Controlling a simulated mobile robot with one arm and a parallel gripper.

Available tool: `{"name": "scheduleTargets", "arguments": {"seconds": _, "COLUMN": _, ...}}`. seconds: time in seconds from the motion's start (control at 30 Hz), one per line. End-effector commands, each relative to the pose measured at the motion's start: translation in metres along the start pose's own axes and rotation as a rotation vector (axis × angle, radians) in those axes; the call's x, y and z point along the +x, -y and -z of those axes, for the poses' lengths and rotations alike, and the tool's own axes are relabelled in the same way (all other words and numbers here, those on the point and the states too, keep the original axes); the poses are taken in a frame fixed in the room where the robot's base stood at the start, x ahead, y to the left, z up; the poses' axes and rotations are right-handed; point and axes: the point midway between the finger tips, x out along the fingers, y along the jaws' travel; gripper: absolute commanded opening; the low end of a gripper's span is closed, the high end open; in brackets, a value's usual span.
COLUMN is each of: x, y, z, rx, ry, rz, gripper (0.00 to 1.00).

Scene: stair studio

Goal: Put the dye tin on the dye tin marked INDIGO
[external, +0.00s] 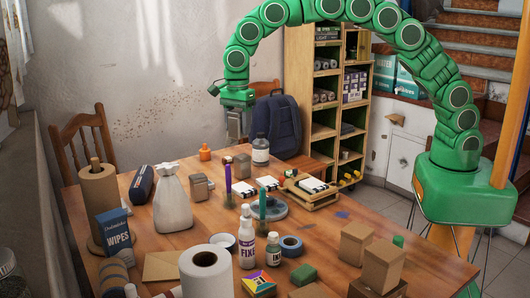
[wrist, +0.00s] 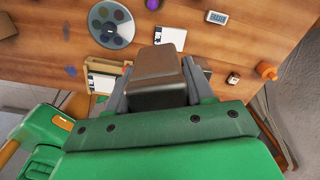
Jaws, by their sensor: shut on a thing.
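My gripper (external: 236,128) is raised over the far side of the table, near the wall. It is shut on a brown box-shaped tin (wrist: 156,70), which sits between the two grey fingers in the wrist view. In the external view the held tin is hard to make out between the fingers. Two similar small brownish-grey tins stand on the table: one (external: 200,188) left of the purple stick and one (external: 242,167) farther back near the grey-capped bottle. No INDIGO marking is readable on either at this size.
The wooden table (external: 328,236) is crowded. A white sack (external: 172,205), paper roll (external: 205,272), glue bottle (external: 247,238) and cardboard boxes (external: 356,242) stand on it. An orange bottle (external: 205,153) is near my gripper. A round grey palette (wrist: 111,24) lies on the table. A shelf (external: 325,95) stands behind.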

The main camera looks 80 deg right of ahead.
Motion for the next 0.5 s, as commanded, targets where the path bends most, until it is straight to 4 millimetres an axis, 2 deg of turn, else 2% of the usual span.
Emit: {"name": "scheduleTargets", "arguments": {"seconds": 0.5, "x": 0.023, "y": 0.04, "z": -0.027, "rx": 0.001, "ry": -0.001, "rz": 0.0, "gripper": 0.16}}
